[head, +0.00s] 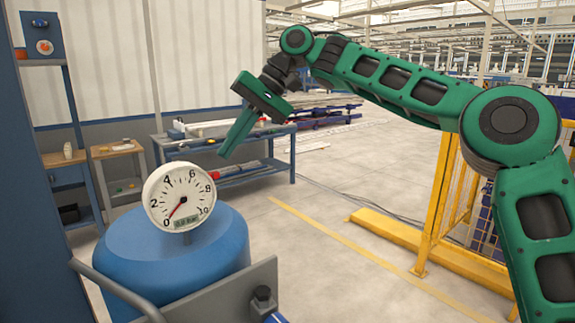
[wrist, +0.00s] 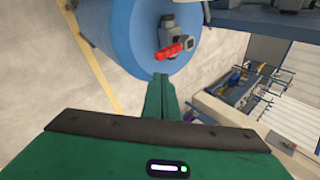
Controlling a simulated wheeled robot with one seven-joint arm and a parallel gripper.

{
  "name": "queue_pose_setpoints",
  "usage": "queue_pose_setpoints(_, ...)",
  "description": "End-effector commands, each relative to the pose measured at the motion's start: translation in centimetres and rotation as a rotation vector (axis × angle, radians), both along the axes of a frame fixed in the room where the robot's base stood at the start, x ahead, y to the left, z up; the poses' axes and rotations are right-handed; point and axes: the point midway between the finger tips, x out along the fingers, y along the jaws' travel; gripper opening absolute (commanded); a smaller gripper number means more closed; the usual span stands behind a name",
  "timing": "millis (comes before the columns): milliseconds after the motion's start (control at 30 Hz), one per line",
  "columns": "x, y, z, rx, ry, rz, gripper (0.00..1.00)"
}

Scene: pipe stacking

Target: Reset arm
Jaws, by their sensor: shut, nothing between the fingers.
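My green arm reaches in from the right in the head view. My gripper (head: 224,153) hangs in the air to the right of and above a blue tank, pointing down and to the left. In the wrist view the fingers of my gripper (wrist: 161,78) are together with nothing between them. They point toward the blue tank (wrist: 125,35), which carries a valve with a red handle (wrist: 169,52). I see a gap between the fingertips and the valve in that picture, but cannot tell the depth.
The tank (head: 170,250) bears a white round gauge (head: 180,190), its needle near 0. A blue workbench (head: 240,172) with pipes stands behind. A yellow fence (head: 437,215) stands on the right, near my arm.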

Motion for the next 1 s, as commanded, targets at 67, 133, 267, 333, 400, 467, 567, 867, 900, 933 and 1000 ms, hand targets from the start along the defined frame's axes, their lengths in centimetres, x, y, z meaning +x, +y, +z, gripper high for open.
queue_pose_setpoints(67,-0.4,-1.7,-2.0,-0.08,-0.03,-0.025,0.0)
queue_pose_setpoints(133,-0.4,-3.4,-3.8,-0.142,-0.053,-0.051,0.0)
queue_pose_setpoints(267,-0.3,-7.7,-7.0,-0.255,-0.085,-0.109,0.0)
queue_pose_setpoints(333,-0.2,-10.5,-8.5,-0.313,-0.096,-0.147,0.0)
queue_pose_setpoints(400,-0.2,-13.7,-10.0,-0.366,-0.105,-0.188,0.0)
queue_pose_setpoints(467,-0.4,-16.6,-11.1,-0.409,-0.111,-0.224,0.0)
queue_pose_setpoints(567,-1.0,-21.8,-12.8,-0.477,-0.114,-0.291,0.0)
queue_pose_setpoints(867,-6.0,-37.0,-16.4,-0.619,-0.096,-0.493,0.0)
queue_pose_setpoints(900,-7.0,-39.0,-16.8,-0.633,-0.09,-0.521,0.0)
queue_pose_setpoints(933,-7.9,-40.3,-17.1,-0.642,-0.085,-0.539,0.0)
queue_pose_setpoints(1000,-10.0,-43.5,-18.0,-0.661,-0.071,-0.587,0.0)
